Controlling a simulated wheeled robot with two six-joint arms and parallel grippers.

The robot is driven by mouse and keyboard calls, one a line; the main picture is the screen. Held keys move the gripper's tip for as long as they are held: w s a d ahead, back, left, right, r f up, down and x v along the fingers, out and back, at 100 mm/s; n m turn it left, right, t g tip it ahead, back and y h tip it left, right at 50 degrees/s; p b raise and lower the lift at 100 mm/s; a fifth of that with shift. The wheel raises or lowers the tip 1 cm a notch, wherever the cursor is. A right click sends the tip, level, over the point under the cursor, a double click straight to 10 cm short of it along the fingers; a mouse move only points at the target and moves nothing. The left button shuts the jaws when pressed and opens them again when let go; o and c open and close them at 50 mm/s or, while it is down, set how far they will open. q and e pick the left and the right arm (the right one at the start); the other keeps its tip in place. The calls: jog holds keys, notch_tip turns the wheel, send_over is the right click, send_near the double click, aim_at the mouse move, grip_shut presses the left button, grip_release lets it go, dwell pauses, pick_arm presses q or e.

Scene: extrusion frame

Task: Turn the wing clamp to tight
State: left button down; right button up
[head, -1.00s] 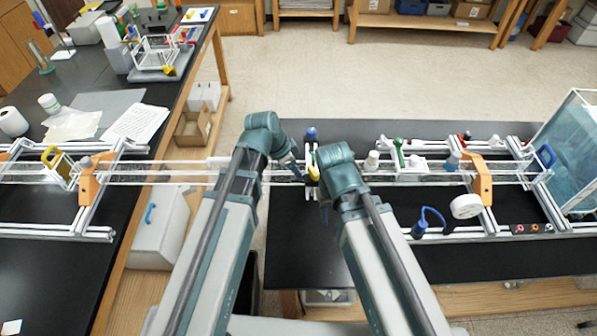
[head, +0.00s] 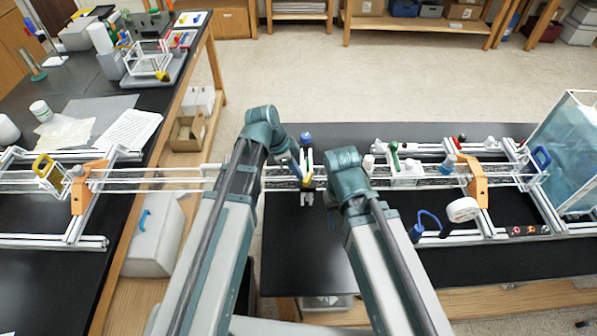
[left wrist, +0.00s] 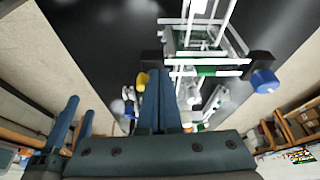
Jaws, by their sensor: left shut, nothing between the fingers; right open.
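A small fitting on the clear rail sits between my two arms in the head view. It has white uprights, a yellow piece (head: 307,182) and a blue knob (head: 306,138). In the left wrist view the blue knob (left wrist: 265,81) is at right and the yellow piece (left wrist: 142,79) at centre left. I cannot make out which part is the wing clamp. My left gripper (head: 297,174) is shut and empty just left of the fitting; its fingers (left wrist: 161,75) show in the left wrist view. My right gripper (head: 333,218) is open and empty, right of and nearer than the fitting.
An orange bracket (head: 478,184), a white disc (head: 462,209) and a green-topped part (head: 394,155) stand along the rail at right. The clear tank (head: 575,140) is at far right. The black table's near area (head: 300,250) is bare.

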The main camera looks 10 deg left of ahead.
pick_arm(q)
jog(key=m, duration=0.1)
jog(key=w+m+g, duration=0.1)
jog(key=m, duration=0.2)
jog(key=shift+w+d+m+g, duration=0.2)
jog(key=shift+w+m+g, duration=0.05)
jog(key=shift+m+g, duration=0.05)
jog(key=shift+w+d, duration=0.15)
jog(key=shift+w, duration=0.05)
dwell(0.3)
jog(key=shift+s, duration=0.1)
dwell(0.4)
jog(key=shift+s+d, duration=0.15)
jog(key=shift+s, duration=0.55)
jog(key=shift+r, duration=0.1)
